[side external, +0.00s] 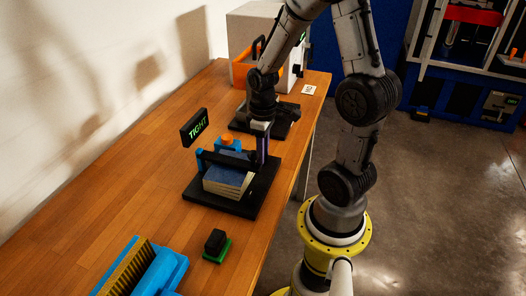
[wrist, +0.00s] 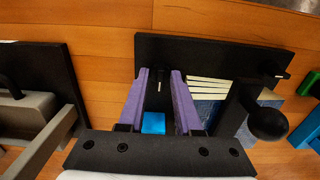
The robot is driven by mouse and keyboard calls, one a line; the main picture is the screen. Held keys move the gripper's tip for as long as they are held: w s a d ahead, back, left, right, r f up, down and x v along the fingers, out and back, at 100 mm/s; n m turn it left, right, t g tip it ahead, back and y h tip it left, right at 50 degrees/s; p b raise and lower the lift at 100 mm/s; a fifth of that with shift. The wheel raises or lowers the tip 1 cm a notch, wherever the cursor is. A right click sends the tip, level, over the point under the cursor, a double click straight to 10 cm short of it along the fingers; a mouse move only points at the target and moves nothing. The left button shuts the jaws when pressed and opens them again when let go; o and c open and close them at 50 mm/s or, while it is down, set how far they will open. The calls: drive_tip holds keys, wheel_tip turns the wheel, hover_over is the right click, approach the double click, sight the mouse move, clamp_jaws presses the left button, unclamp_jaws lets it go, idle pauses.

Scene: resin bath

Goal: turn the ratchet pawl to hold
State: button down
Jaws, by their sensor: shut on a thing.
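A black clamp base (side external: 226,209) carries a stack with a blue top and cream edges (side external: 226,181), with a dark bar across it. A display reading "TIGHT" (side external: 194,128) stands behind. My gripper (side external: 262,148) is low at the clamp's right end. In the wrist view, the purple fingers of my gripper (wrist: 158,92) are on either side of a dark piece with a blue face (wrist: 153,123). That piece appears to be the ratchet pawl, and my gripper is shut on it. Its exact contact and angle are partly hidden.
An orange knob (side external: 228,141) stands at the back of the clamp. A small black block on a green base (side external: 215,243) and a blue bristled item (side external: 150,270) are in front. A black ball knob (wrist: 268,122) is close right of my fingers. Bare wood lies left.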

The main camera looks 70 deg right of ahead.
drive_tip(key=shift+m, duration=0.3)
drive_tip(key=m, duration=0.3)
drive_tip(key=shift+m, duration=0.4)
drive_tip(key=m, duration=0.4)
drive_tip(key=shift+m, duration=0.3)
drive_tip(key=m, duration=0.4)
drive_tip(key=shift+r, duration=0.1)
drive_tip(key=shift+m, duration=2.5)
drive_tip(key=c, duration=0.9)
unclamp_jaws()
drive_tip(key=shift+c, duration=0.2)
